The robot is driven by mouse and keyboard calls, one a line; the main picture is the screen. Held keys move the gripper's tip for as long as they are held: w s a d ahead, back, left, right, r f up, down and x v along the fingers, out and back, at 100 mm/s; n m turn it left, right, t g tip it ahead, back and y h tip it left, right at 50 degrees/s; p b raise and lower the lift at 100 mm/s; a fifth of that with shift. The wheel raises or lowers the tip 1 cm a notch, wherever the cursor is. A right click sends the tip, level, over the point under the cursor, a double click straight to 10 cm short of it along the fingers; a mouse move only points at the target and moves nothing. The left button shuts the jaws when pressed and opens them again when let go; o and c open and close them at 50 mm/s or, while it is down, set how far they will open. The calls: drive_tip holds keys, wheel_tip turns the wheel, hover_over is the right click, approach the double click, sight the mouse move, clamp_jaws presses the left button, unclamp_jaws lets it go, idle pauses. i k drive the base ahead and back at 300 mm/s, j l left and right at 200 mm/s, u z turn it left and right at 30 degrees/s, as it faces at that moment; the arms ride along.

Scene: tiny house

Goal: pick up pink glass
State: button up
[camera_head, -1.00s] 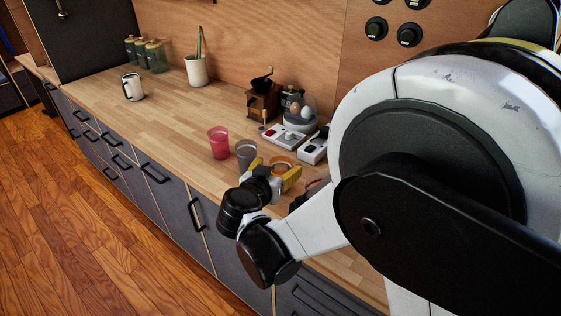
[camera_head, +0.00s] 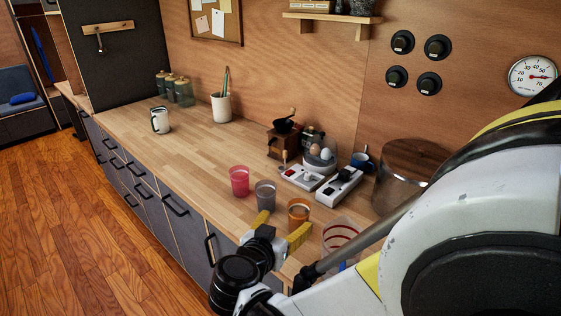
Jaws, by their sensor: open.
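The pink glass (camera_head: 239,181) stands upright on the wooden counter (camera_head: 190,150), near its front edge. A grey glass (camera_head: 265,195) stands just to its right. My gripper (camera_head: 283,226), with yellow fingers, is open and empty. It is in front of and to the right of the pink glass, apart from it. The fingers point toward the grey glass and an orange glass (camera_head: 298,213). Whether a finger touches either of those cannot be told.
A striped glass (camera_head: 340,236) stands right of my gripper. Behind are two small white devices (camera_head: 303,177), an egg holder (camera_head: 319,158), a coffee grinder (camera_head: 284,139) and a large clear container (camera_head: 405,172). A mug (camera_head: 160,120) and pen cup (camera_head: 221,107) stand farther left. The counter's left-middle is clear.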

sight(240, 174)
drive_tip(key=j+z, duration=0.15)
drive_tip(key=j, duration=0.5)
drive_tip(key=j+z, duration=0.1)
drive_tip(key=j, duration=0.55)
drive_tip(key=j+z, duration=0.15)
drive_tip(key=j, duration=0.5)
drive_tip(key=k+j+z, duration=0.15)
drive_tip(key=j, duration=0.5)
drive_tip(key=k+j+z, duration=0.1)
drive_tip(key=j, duration=0.55)
